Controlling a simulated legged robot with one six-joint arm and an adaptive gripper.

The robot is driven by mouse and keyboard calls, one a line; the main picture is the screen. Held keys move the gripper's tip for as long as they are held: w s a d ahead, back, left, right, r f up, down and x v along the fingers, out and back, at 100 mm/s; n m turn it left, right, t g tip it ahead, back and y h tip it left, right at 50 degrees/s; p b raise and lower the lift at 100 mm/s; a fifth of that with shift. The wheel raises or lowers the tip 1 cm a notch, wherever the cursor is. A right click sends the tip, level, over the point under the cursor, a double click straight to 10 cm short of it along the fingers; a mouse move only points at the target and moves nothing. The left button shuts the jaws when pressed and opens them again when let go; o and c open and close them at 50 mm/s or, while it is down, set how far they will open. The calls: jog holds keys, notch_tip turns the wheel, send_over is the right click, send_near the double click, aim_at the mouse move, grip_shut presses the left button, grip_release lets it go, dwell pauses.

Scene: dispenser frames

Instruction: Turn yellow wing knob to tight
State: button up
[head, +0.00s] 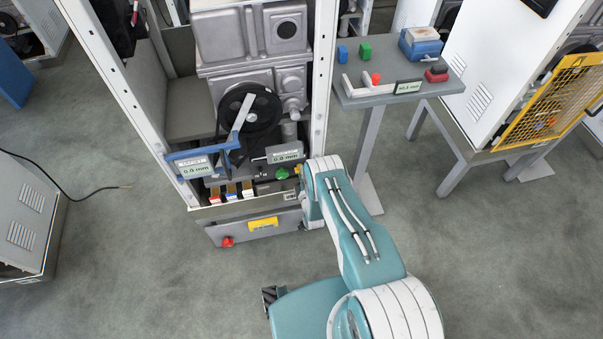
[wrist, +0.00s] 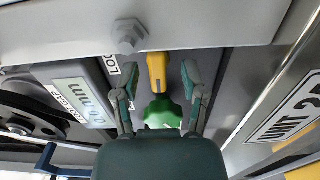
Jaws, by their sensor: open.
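The yellow piece that looks like the wing knob (wrist: 157,72) shows in the wrist view, with its long side pointing toward and away from my gripper. It sits just beyond a green knob (wrist: 161,112). My gripper (wrist: 158,88) is open, with one finger on each side of the yellow piece and visible gaps to both. I see no contact. In the head view a small part of the yellow knob (head: 297,169) shows beside the green knob (head: 281,174). There my gripper is mostly hidden by my arm. No tight mark is readable.
A bolt head (wrist: 129,34) on a grey bar is close above the left finger. A readout plate (wrist: 83,98) stands left, and a rail labelled UNIT (wrist: 290,112) right.

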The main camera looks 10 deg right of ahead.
grip_shut()
jog(key=m, duration=0.4)
jog(key=shift+s+f, duration=0.1)
jog(key=m, duration=0.4)
jog(key=shift+m, duration=0.3)
jog(key=m, duration=0.4)
jog(key=shift+m, duration=2.4)
jog(key=shift+s+f, duration=0.1)
